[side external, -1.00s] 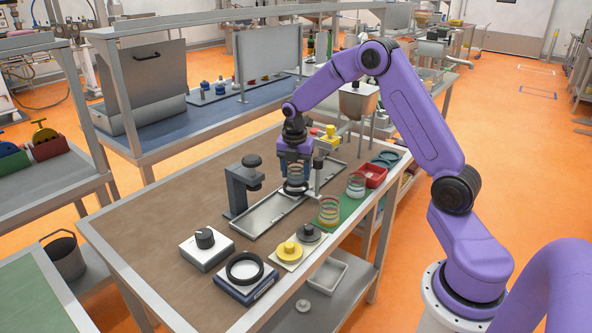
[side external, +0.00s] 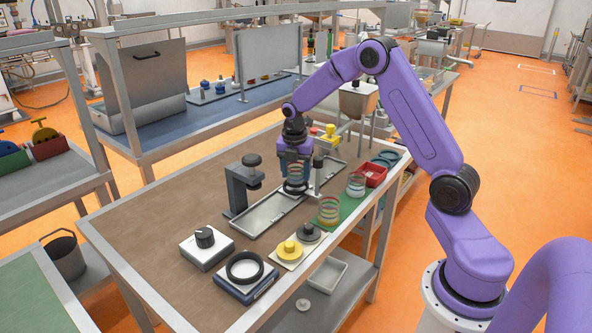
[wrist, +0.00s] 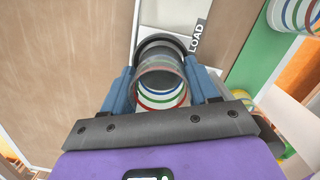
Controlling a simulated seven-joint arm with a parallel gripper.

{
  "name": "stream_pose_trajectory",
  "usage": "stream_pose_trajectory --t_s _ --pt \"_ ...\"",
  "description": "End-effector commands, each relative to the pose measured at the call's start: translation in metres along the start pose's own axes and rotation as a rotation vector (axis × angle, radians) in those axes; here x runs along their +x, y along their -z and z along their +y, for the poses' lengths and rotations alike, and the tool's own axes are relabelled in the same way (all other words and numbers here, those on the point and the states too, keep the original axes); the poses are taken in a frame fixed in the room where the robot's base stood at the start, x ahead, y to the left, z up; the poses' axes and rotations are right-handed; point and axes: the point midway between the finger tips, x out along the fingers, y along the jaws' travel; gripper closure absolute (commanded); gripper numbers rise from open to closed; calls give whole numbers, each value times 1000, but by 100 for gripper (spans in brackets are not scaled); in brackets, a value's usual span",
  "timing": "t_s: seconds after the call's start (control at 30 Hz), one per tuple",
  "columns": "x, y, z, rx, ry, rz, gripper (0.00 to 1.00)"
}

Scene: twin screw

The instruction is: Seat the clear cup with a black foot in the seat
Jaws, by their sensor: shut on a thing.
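My gripper (side external: 294,160) points down over the long metal tray on the table. Its blue fingers are shut on a clear cup (side external: 294,175) with coloured stripes; the cup also shows in the wrist view (wrist: 163,88), between the fingers. A dark ring (wrist: 160,41) shows at the cup's far end in the wrist view, beside a plate marked LOAD. I cannot tell whether this ring is the cup's black foot or the seat's rim. The cup looks upright, and its underside is hidden.
Two other striped clear cups (side external: 328,210) (side external: 356,184) stand on a green strip to the right. A dark grey stand (side external: 241,187) rises close left of the gripper. A black ring on a box (side external: 245,267), a knob box (side external: 206,246) and yellow and grey discs (side external: 289,251) sit nearer.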

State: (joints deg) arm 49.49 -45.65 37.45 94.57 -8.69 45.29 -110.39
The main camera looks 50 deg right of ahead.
Motion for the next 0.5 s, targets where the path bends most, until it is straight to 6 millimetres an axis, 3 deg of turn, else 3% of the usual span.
stream_pose_trajectory --t_s 0.5 --pt "11 1 0 1 0 0 70"
